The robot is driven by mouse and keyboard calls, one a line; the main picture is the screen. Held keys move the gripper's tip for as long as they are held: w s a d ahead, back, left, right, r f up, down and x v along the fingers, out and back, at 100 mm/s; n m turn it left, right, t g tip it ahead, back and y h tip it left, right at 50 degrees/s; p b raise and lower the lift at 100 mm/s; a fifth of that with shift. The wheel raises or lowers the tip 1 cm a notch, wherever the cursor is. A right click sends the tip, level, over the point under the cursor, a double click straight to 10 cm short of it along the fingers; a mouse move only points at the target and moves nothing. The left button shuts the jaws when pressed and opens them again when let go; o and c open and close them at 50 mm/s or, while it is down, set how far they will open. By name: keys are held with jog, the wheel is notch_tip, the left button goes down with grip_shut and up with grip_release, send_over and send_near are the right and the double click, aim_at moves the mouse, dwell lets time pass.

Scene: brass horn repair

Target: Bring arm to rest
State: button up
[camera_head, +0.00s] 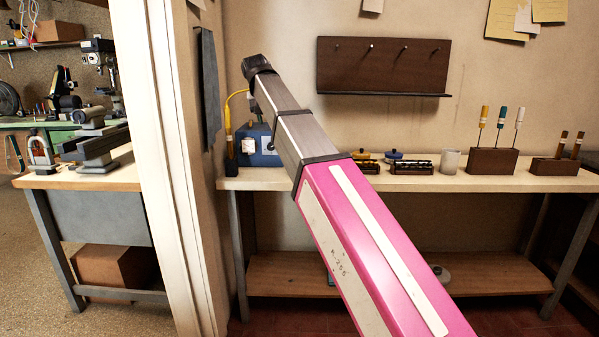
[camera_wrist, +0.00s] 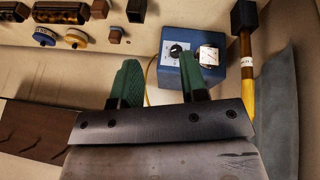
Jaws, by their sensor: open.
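My gripper (camera_wrist: 157,68) shows in the wrist view with its two green fingers apart and nothing between them. The fingertips point toward the bench, near a blue box (camera_wrist: 178,72) with a dark knob and a white dial; the right finger overlaps the box in the picture. I cannot tell the gap between finger and box. In the head view my arm reaches up and left across the middle, and the gripper fingers cannot be made out there. The blue box (camera_head: 262,147) stands on the bench, partly covered by my arm.
A long bench (camera_head: 470,180) runs along the wall, below a dark peg rack (camera_head: 383,65). On it are a clear cup (camera_head: 449,161) and wooden blocks holding tools (camera_head: 492,161). A tool with a yellow handle (camera_wrist: 247,90) is right of the box. A white post (camera_head: 165,170) stands left.

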jog(key=s+d+f+g, duration=0.1)
jog(key=d+f, duration=0.4)
jog(key=f, duration=0.6)
jog(key=s+d+f+g, duration=0.1)
jog(key=s+d+f, duration=0.1)
jog(key=d+f, duration=0.65)
jog(key=s+d+f, duration=0.1)
jog(key=d+f, duration=0.2)
jog(key=f, duration=1.1)
jog(key=s+d+f+g, duration=0.1)
jog(key=s+d+f, duration=0.3)
jog(key=s+f, duration=0.2)
jog(key=s+d+f+m+y, duration=0.1)
jog(key=s+d+f, duration=0.4)
jog(key=f, duration=0.4)
jog(key=s+d+f+g, duration=0.1)
jog(key=s+d+f, duration=0.3)
jog(key=s+f, duration=0.3)
jog(key=shift+d+f+m+g+y, duration=0.3)
jog(key=shift+f+m, duration=0.1)
jog(key=shift+f, duration=0.25)
